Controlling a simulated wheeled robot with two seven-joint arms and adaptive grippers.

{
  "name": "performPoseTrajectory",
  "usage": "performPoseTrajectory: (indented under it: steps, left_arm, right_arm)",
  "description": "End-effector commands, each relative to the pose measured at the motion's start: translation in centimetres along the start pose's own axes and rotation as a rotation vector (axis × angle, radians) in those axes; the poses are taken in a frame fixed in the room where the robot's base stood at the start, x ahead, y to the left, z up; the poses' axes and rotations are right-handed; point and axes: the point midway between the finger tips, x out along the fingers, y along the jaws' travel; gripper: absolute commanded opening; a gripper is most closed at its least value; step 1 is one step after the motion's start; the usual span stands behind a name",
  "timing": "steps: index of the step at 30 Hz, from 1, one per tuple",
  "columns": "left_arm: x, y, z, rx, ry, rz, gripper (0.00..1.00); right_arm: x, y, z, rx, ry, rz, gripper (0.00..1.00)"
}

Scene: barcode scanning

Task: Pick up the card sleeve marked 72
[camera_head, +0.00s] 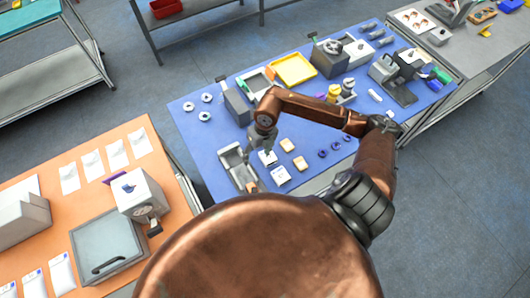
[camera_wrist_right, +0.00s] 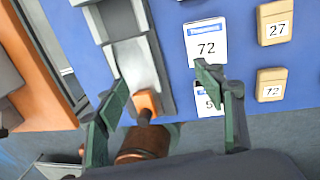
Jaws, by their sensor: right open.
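The white card sleeve marked 72 (camera_wrist_right: 206,42) with a blue header lies flat on the blue table in the right wrist view. It is the farther of two white sleeves, and shows as a small white piece (camera_head: 268,158) in the head view. The nearer sleeve (camera_wrist_right: 207,103) is partly hidden by a finger; its number is not fully readable. My right gripper (camera_wrist_right: 162,75) is open and empty, its fingers spread above the table. One fingertip is just below the 72 sleeve in the picture; the other is over the grey tray. My left gripper is not seen.
A grey metal tray (camera_wrist_right: 126,52) lies left of the sleeves. Tan boxes marked 27 (camera_wrist_right: 275,21) and 72 (camera_wrist_right: 270,86) lie to their right. A yellow tray (camera_head: 292,69) and several devices stand farther back. An orange table (camera_head: 97,190) is at left.

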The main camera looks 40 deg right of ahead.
Motion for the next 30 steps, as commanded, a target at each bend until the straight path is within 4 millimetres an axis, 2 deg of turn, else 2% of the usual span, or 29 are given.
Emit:
performPoseTrajectory:
  steps: [1, 3, 6, 14, 19, 24, 30]
  left_arm:
    - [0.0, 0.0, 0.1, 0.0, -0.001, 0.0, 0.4]
    - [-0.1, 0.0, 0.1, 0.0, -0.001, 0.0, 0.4]
    - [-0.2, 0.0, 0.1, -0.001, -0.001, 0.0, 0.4]
    - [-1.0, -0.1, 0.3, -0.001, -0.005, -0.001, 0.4]
    - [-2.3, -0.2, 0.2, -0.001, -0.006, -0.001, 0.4]
    - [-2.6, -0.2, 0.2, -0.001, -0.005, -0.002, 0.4]
    - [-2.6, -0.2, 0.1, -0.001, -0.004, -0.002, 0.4]
  right_arm:
    - [-0.4, -2.0, 0.2, 0.014, 0.004, -0.068, 0.62]
    - [-0.7, -4.1, 0.3, 0.03, 0.01, -0.134, 0.62]
    - [-0.5, -5.5, 0.1, 0.046, 0.015, -0.175, 0.62]
    - [2.0, -6.5, -0.1, 0.053, 0.016, -0.178, 0.62]
    - [4.2, -7.2, 0.2, 0.054, 0.018, -0.177, 0.62]
    - [6.2, -7.5, 0.3, 0.05, 0.015, -0.176, 0.62]
    - [6.6, -7.5, 0.4, 0.046, 0.014, -0.176, 0.62]
